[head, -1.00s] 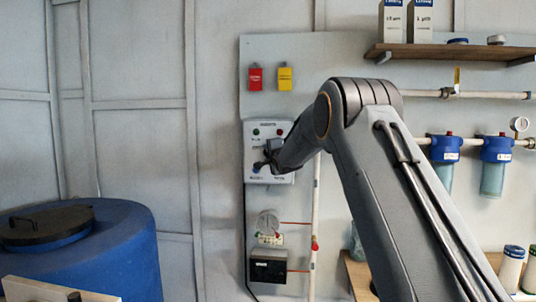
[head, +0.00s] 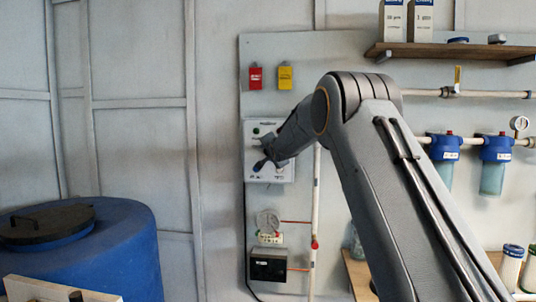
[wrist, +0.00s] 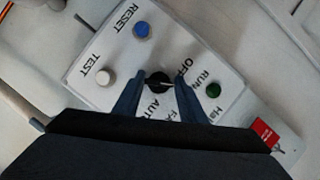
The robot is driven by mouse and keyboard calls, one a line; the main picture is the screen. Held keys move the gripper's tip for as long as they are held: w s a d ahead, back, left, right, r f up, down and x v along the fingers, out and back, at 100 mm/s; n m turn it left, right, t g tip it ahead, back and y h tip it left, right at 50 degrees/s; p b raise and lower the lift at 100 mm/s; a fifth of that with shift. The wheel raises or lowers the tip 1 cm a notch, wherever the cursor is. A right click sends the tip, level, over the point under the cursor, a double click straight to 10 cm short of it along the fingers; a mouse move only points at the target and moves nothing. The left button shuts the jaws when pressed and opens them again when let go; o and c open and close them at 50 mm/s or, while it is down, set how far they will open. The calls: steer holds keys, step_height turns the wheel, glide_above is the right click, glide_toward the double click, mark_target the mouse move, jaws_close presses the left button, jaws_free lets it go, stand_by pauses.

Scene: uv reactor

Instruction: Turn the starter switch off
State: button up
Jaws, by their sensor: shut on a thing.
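The starter box (head: 285,174) is a light grey panel on the wall board in the head view. In the wrist view its face (wrist: 120,62) is seen tilted, with the black rotary switch (wrist: 157,80) near the middle. OFF is printed to the upper right of the switch, and AUTO below it. A pale pointer line shows on the knob; its exact setting cannot be told. My gripper (wrist: 157,90) is shut on the switch, with one finger on each side. In the head view my gripper (head: 262,165) hides part of the box front.
A blue RESET button (wrist: 142,30), a white TEST button (wrist: 105,77) and a green RUN lamp (wrist: 213,90) are close around the switch. Red (head: 256,77) and yellow (head: 285,78) tags hang above the box. A pipe (head: 316,200) runs down just right of it.

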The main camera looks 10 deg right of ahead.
steer(key=o, duration=1.1)
steer(key=shift+c, duration=0.2)
steer(key=shift+s, duration=0.15)
steer(key=s+r+b, duration=0.1)
steer(key=s+b, duration=0.1)
steer(key=s, duration=0.5)
steer(key=shift+s+r, duration=0.2)
steer(key=shift+r, duration=0.05)
steer(key=shift+d, duration=0.1)
